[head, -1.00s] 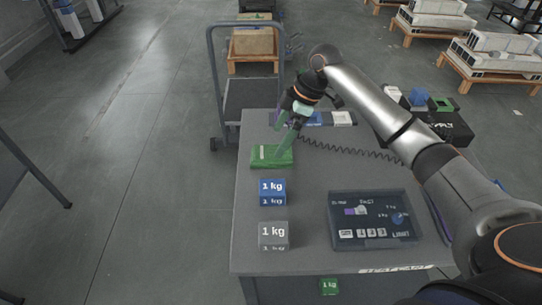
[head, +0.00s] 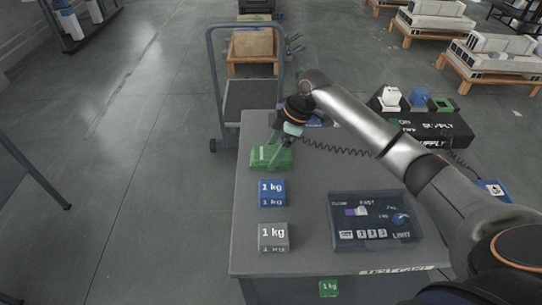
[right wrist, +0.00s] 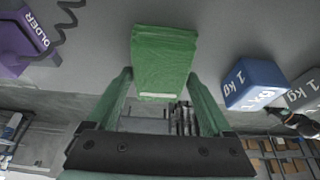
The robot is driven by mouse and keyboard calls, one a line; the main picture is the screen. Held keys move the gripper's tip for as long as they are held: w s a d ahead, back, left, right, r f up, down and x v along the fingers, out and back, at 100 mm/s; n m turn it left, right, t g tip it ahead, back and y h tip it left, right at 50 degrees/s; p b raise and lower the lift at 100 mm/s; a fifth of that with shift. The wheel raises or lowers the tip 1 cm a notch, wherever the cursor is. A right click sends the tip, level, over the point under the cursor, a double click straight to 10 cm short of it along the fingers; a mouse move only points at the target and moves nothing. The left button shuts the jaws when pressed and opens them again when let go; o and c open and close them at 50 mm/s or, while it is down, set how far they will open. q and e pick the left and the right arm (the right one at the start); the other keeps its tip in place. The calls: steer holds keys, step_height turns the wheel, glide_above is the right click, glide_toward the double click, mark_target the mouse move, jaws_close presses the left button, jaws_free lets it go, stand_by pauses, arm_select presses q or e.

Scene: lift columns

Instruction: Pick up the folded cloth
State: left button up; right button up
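The folded green cloth (head: 258,160) lies at the far left corner of the grey table (head: 307,190). In the right wrist view the cloth (right wrist: 163,50) is a flat green pad with a pale stripe on its near edge. My right gripper (head: 277,154) is low over the cloth with green fingers spread. In the right wrist view the right gripper (right wrist: 159,77) is open, one finger beside each side of the cloth's near end. I cannot tell whether the fingers touch it. My left gripper is not in view.
A blue 1 kg block (head: 272,193) and a grey 1 kg block (head: 273,238) stand in front of the cloth. A dark control panel (head: 374,220) is at right. A black supply box (head: 440,128) and a coiled cable (head: 340,151) are behind. A cart (head: 247,100) stands beyond the table.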

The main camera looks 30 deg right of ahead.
mark_target(267, 153)
steer(key=c, duration=0.6)
steer(key=shift+r, duration=0.55)
step_height(267, 153, up, 2)
steer(key=shift+r, duration=0.15)
steer(key=d+r, duration=0.2)
steer(key=s+d+r, duration=0.1)
steer(key=d+r, duration=0.1)
steer(key=r, duration=0.1)
steer(key=shift+d+p, duration=0.1)
steer(key=shift+p, duration=0.2)
steer(key=s+d+r, duration=0.1)
steer(key=d, duration=0.2)
steer(key=s+d+r, duration=0.1)
steer(key=d+r, duration=0.1)
steer(key=d, duration=0.1)
steer(key=s+d+r, duration=0.1)
steer(key=d, duration=0.2)
steer(key=shift+d+r, duration=0.1)
steer(key=shift+r, duration=0.25)
